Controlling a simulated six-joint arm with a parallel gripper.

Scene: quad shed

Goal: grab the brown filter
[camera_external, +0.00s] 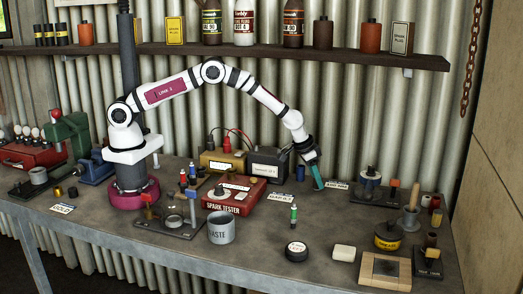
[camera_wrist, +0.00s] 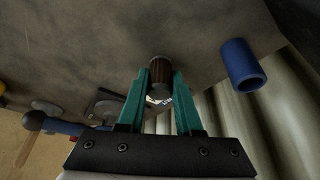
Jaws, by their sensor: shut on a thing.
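The brown filter (camera_wrist: 158,69) is a small ridged cylinder at the top middle of the wrist view. My gripper (camera_wrist: 159,80) has its two teal fingers on either side of it and is shut on it. In the external view my gripper (camera_external: 318,186) points down at the back of the bench, right of the black battery. The filter cannot be made out there, as the fingers cover it. I cannot tell whether it rests on the bench or is raised.
The battery (camera_external: 269,162) and red spark tester (camera_external: 234,193) stand left of my gripper. A black stand (camera_external: 370,187) is to the right.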

